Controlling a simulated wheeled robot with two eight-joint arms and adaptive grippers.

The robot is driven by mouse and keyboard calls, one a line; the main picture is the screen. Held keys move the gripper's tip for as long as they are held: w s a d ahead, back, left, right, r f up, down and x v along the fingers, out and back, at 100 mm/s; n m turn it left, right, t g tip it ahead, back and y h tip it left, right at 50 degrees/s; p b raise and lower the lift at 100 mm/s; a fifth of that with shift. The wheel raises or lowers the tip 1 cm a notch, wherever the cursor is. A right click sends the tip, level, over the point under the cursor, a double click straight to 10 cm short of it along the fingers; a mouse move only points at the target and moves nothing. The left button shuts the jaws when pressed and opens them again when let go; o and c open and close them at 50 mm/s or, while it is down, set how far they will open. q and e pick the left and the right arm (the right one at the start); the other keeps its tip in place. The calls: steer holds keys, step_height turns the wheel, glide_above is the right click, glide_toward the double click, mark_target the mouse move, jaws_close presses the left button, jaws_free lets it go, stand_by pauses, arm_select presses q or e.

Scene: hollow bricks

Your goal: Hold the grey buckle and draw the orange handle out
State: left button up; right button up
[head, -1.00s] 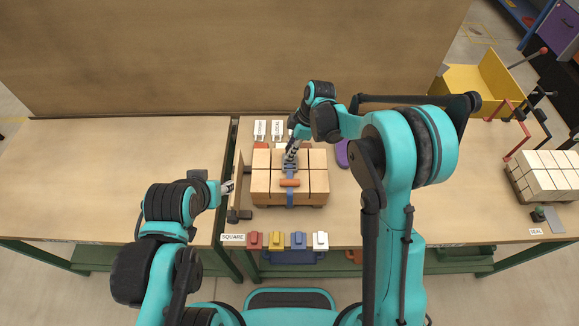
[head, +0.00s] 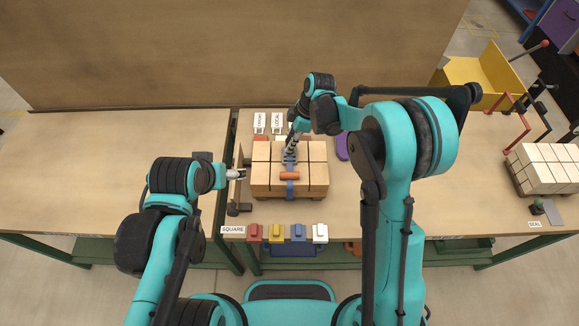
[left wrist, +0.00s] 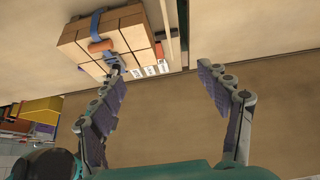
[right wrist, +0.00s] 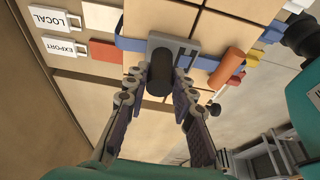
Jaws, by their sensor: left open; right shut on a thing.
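The grey buckle (right wrist: 170,58) sits on a blue strap (right wrist: 130,43) that runs over the block of pale hollow bricks (head: 262,178). The orange handle (head: 290,176) lies on the strap just in front of the buckle; it also shows in the right wrist view (right wrist: 228,67) and the left wrist view (left wrist: 101,45). My right gripper (head: 290,150) comes down from behind and is shut on the buckle, its fingers around a dark part of it. My left gripper (head: 240,174) is open and empty, left of the bricks and apart from the handle.
An upright wooden board (head: 236,192) stands between my left gripper and the bricks. Red, yellow, blue and white clips (head: 277,233) line the front edge. LOCAL and EXPORT tags (right wrist: 60,32) lie behind the bricks. The left table (head: 100,170) is clear.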

arm_select(q)
steer(key=w+d+g, duration=0.3)
steer(key=w+d, duration=0.4)
steer(key=d, duration=0.1)
steer(key=g, duration=0.3)
glide_above(290, 173)
step_height(290, 173, down, 8)
steer(key=r, duration=0.1)
step_height(290, 173, down, 12)
steer(key=shift+r, duration=0.1)
steer(key=c, duration=1.3)
